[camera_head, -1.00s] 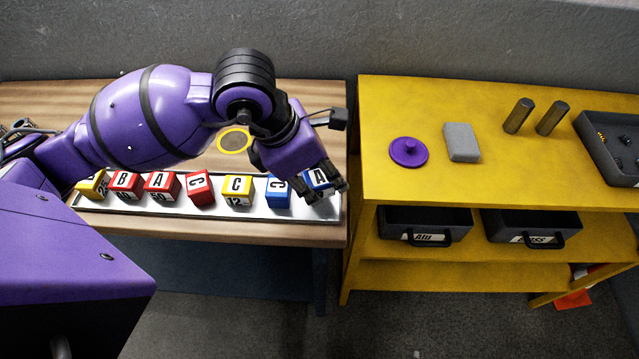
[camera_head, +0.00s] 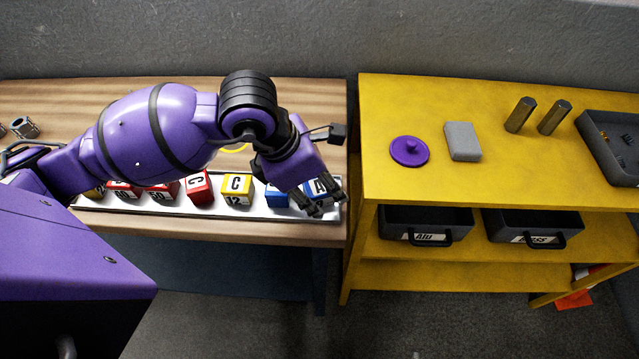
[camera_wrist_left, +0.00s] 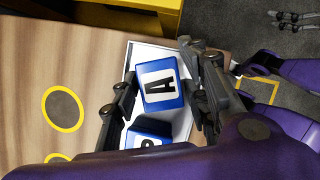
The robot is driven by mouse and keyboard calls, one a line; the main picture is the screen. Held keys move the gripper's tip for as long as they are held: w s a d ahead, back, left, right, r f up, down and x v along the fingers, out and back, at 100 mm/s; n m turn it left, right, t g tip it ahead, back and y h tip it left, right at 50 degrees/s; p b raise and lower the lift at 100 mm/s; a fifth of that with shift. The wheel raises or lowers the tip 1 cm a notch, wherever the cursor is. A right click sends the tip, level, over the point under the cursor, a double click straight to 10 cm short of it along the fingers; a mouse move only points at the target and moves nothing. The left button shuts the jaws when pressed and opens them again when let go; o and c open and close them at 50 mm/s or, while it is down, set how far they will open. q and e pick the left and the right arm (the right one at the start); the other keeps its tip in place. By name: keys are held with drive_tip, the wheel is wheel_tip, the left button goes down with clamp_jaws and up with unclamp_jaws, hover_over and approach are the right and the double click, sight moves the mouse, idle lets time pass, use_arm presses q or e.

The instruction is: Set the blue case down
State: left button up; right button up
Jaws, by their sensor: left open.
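In the left wrist view, the case (camera_wrist_left: 160,82) sits between the two open fingers (camera_wrist_left: 160,95), with a visible gap on the left side; contact on the right is unclear. A second blue case (camera_head: 277,197) stands just left of it, and it also shows in the wrist view (camera_wrist_left: 147,137).
A yellow case (camera_head: 236,188) and red cases (camera_head: 198,187) continue the row leftward. A yellow shelf table (camera_head: 390,180) stands right across a narrow gap, bearing a purple knobbed disc (camera_head: 409,152), a grey block (camera_head: 462,141) and two metal bars. My arm covers much of the bench.

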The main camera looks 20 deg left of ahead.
use_arm(q)
drive_tip(key=shift+r, duration=0.35)
drive_tip(key=v, duration=1.1)
drive_tip(key=shift+a+r+p, duration=0.2)
drive_tip(key=shift+r+p, duration=0.1)
drive_tip(key=shift+p, duration=0.05)
drive_tip(key=shift+s, duration=0.15)
